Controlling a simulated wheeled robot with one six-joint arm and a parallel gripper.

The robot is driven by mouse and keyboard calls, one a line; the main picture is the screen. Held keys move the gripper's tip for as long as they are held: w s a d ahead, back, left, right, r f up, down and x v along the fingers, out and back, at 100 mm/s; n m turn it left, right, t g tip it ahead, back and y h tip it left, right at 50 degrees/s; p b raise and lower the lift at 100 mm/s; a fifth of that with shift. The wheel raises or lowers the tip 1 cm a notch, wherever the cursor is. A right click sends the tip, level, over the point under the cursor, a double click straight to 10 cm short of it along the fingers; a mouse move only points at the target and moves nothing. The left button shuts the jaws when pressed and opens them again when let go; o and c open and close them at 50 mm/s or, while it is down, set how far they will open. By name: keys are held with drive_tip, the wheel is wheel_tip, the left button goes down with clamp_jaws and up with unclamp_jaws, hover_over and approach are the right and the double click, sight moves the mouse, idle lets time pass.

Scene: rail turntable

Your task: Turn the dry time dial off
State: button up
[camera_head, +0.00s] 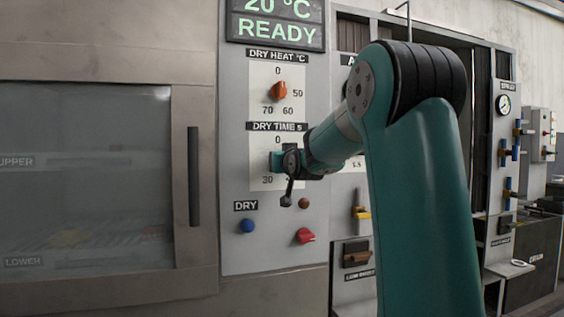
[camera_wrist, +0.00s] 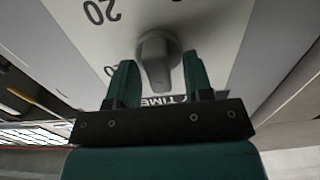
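The dry time dial (camera_wrist: 157,58) is a grey knob with a raised bar, seen in the wrist view on its pale scale plate. The bar runs roughly up and down in that view, with its lower end towards the TIME label; I cannot tell its exact setting. My gripper (camera_wrist: 158,72) is open, with one green finger on each side of the knob and a gap visible beside it. In the head view my gripper (camera_head: 277,160) is at the panel under the DRY TIME label (camera_head: 277,126), hiding the dial; 0 and 30 show.
Above is the orange dry heat dial (camera_head: 279,91), under a display (camera_head: 275,27) reading 20 °C READY. Below are a blue button (camera_head: 247,226), a brown button (camera_head: 303,203) and a red switch (camera_head: 305,236). An oven door handle (camera_head: 193,176) stands to the left.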

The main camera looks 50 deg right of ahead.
drive_tip(key=p+v, duration=0.7)
drive_tip(key=v, duration=1)
drive_tip(key=shift+s+a, duration=0.15)
drive_tip(key=shift+a, duration=0.05)
